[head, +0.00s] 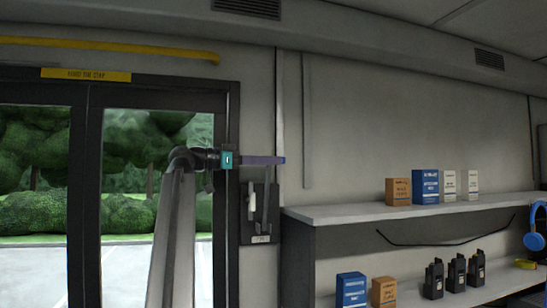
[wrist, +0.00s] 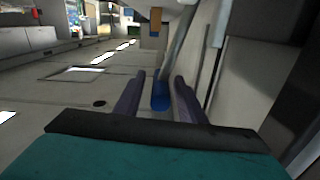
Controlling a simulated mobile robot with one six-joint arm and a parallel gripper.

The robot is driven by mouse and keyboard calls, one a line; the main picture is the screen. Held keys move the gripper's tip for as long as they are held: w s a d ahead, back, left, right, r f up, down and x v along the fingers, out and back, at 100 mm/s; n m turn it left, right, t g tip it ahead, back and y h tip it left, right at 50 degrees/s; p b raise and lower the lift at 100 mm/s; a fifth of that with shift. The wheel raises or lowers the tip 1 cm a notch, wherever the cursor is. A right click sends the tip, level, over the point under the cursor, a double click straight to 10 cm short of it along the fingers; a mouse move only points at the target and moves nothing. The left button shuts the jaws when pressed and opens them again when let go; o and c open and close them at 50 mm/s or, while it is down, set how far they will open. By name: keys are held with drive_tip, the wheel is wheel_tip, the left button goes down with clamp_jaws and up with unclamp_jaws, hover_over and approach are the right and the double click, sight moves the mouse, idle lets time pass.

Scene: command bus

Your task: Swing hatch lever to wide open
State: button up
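My gripper (head: 281,160) is at the door's right post, its purple fingers pointing right, just above a dark wall panel (head: 246,228). A thin grey lever (head: 267,205) stands upright on this panel, its top close below my fingers. In the wrist view, my gripper (wrist: 159,78) has its two fingers spread apart. A blue grip (wrist: 160,97) on a grey rod, apparently the lever's end, shows between them. A gap shows on each side, so the fingers do not look closed on it. How deep the grip sits between them is unclear.
A pale handle (head: 252,198) is on the same panel, left of the lever. A glazed door (head: 86,200) is at left. At right, a shelf (head: 340,213) holds several boxes, with radios (head: 457,272) below. A blue headset (head: 537,238) hangs at the far right.

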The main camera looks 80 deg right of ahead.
drive_tip(key=shift+x, duration=1)
drive_tip(key=shift+c, duration=0.4)
clamp_jaws()
